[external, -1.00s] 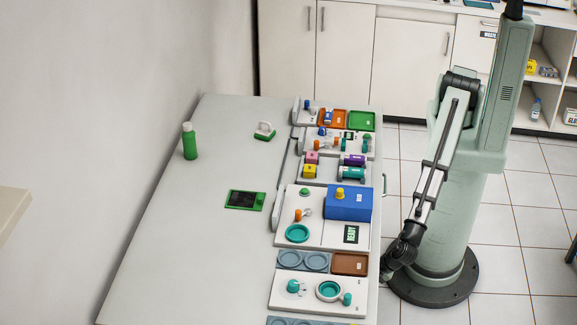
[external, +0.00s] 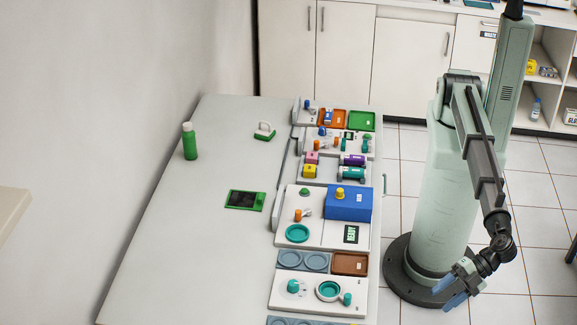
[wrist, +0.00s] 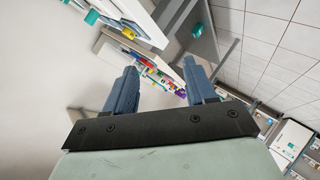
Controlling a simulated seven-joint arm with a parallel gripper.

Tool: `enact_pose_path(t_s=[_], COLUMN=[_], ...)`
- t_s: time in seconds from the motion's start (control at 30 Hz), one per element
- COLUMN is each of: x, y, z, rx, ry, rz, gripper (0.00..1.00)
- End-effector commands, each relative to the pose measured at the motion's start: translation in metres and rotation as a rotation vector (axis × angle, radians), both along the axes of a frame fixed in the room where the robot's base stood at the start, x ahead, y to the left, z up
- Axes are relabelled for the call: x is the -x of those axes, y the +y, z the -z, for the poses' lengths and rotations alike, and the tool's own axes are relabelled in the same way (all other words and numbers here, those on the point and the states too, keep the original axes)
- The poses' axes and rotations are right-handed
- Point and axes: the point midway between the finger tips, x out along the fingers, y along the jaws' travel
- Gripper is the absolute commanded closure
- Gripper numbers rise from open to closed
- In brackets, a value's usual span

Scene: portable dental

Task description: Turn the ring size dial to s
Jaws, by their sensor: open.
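My gripper (external: 442,297) is off the table's right side, above the floor, apart from the panel. In the wrist view its blue fingers (wrist: 160,66) are spread with nothing between them.
A blue box (external: 349,205) stands on the panel marked READY. More panels with coloured blocks line the table's right edge. The table's left part is mostly clear.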

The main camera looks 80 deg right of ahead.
Motion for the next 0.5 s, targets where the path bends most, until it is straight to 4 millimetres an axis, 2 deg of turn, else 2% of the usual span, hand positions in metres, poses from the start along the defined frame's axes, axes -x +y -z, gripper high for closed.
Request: enact_pose_path(t_s=[0.1, 0.3, 0.4, 0.5], x=[0.017, 0.029, 0.025, 0.007], y=[0.014, 0.030, 0.037, 0.043], z=[-0.025, -0.058, -0.071, -0.079], rx=[-0.027, -0.047, -0.033, 0.010], ry=[-0.008, -0.011, -0.005, 0.012], rz=[-0.016, -0.023, -0.016, 0.004], gripper=[0.45, 0.45, 0.45, 0.45])
